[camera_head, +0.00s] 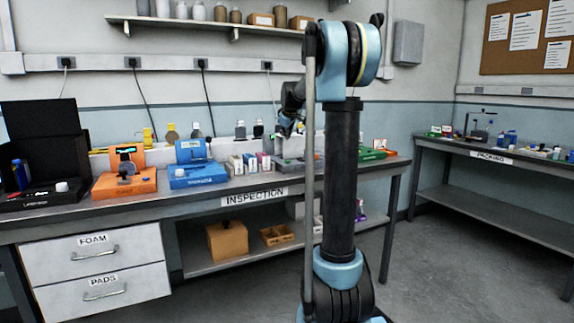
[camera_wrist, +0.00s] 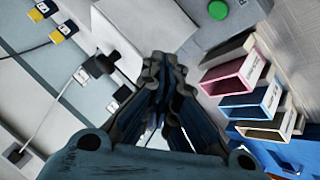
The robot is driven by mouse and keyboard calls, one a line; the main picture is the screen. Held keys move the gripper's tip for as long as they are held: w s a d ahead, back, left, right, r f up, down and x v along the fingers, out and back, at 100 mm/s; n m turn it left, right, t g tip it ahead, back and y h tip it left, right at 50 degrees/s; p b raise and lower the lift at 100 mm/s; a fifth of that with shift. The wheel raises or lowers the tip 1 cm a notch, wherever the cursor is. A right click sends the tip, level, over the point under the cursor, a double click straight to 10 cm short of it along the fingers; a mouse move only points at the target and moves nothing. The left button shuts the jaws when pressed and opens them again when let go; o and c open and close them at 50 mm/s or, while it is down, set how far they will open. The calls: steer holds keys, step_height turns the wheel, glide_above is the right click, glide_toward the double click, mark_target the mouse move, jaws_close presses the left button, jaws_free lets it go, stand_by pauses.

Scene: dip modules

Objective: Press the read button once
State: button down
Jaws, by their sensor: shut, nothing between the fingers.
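A round green button (camera_wrist: 218,10) sits on a pale grey surface at the top of the wrist view. No label on it is readable, so I cannot tell whether it is the read button. My gripper (camera_wrist: 163,70) is shut and empty, apart from the green button, which lies beyond and to the right of its fingertips. In the head view my gripper (camera_head: 286,124) hangs over the back of the inspection bench (camera_head: 222,196). A grey device (camera_head: 287,163) stands below it, partly hidden by my arm.
Open boxes, including a pink one (camera_wrist: 228,78), stand beside my gripper on the right. A blue device (camera_head: 197,174) and an orange device (camera_head: 124,184) stand farther left on the bench. Plugs and cables (camera_wrist: 40,128) line the wall side.

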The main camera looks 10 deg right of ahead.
mark_target(286, 161)
stand_by(0.3)
steer(key=shift+f, duration=4.4)
steer(key=shift+f, duration=0.75)
steer(key=shift+r, duration=0.8)
steer(key=shift+r, duration=2.55)
steer(key=shift+s, duration=0.15)
